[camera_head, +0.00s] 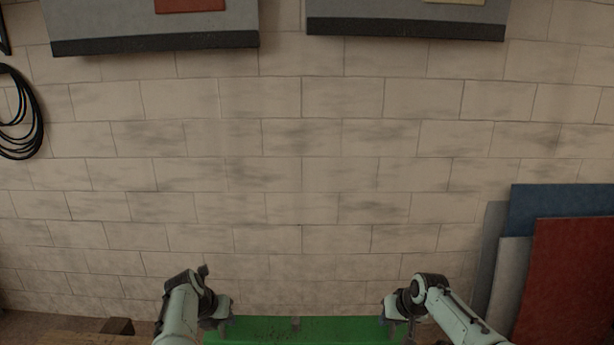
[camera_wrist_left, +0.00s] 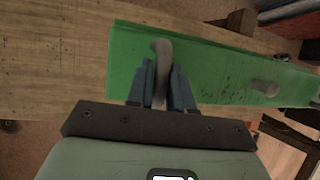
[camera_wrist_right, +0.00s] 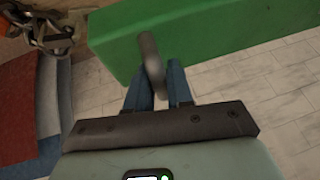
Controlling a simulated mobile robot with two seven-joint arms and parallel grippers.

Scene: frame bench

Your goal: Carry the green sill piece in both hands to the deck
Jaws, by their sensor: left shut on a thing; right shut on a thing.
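The green sill piece (camera_head: 340,331) lies across the bottom middle of the head view, its lower part cut off by the picture edge. My left gripper (camera_head: 224,318) is at its left end and my right gripper (camera_head: 396,318) at its right end. In the left wrist view the fingers (camera_wrist_left: 165,88) are shut on a grey upright handle of the green piece (camera_wrist_left: 215,70). In the right wrist view the fingers (camera_wrist_right: 157,85) are shut on a similar handle of the piece (camera_wrist_right: 215,25). I cannot tell which surface is the deck.
A wooden surface (camera_wrist_left: 50,60) shows behind the piece; any gap between them is unclear. Red (camera_head: 567,280) and blue (camera_head: 560,208) panels lean against the block wall (camera_head: 340,180) at right. A black cable coil (camera_head: 35,125) hangs at left. Grey boxes (camera_head: 150,25) are high on the wall.

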